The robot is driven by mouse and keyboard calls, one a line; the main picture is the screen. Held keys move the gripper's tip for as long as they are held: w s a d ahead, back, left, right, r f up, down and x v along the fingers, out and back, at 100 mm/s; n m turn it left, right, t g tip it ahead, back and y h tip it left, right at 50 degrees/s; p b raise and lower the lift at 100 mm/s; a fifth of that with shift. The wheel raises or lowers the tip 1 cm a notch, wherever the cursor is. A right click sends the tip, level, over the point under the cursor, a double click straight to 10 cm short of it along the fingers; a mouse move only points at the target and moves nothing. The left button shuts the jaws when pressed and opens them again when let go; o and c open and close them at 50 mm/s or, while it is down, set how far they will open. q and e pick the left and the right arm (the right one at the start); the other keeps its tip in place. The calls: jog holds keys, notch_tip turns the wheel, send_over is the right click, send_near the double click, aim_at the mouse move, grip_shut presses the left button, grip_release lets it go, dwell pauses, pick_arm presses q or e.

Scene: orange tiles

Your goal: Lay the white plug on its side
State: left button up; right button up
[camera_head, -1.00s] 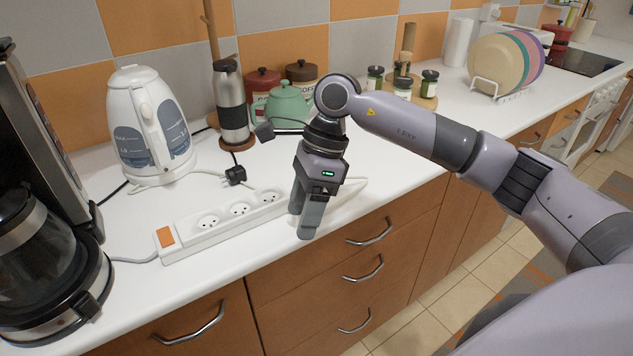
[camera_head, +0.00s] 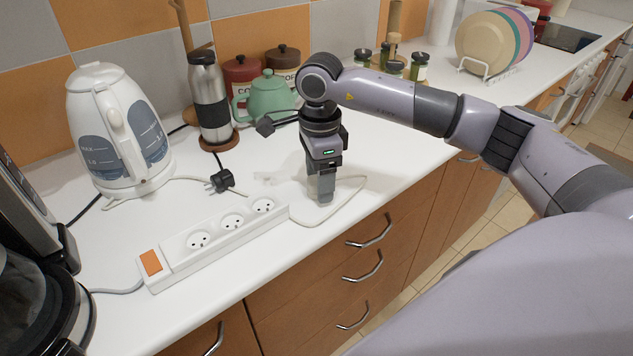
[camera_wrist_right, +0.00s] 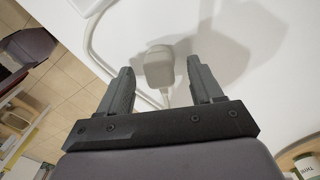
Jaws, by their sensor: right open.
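The white plug (camera_wrist_right: 158,64) shows in the right wrist view as a small rounded block with a thin cord running back towards my gripper. My right gripper (camera_wrist_right: 161,80) is open, one finger on each side of the plug, with a visible gap on both sides. I cannot tell for certain whether the plug stands upright or lies. In the head view my right gripper (camera_head: 324,192) points down at the counter just right of the power strip. It largely hides the spot between its fingers, so I cannot make the plug out there. My left gripper is not in view.
The white power strip (camera_head: 215,240) lies left of my gripper. A black plug (camera_head: 222,180), a kettle (camera_head: 118,130), a steel flask (camera_head: 210,100) and a green teapot (camera_head: 268,97) stand or lie beyond. A white cord (camera_head: 350,192) loops around the gripper. Counter to the right is clear.

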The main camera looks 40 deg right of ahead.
jog(key=shift+f, duration=0.25)
jog(key=c, duration=0.9)
jog(key=shift+r, duration=0.15)
jog(key=shift+c, duration=0.2)
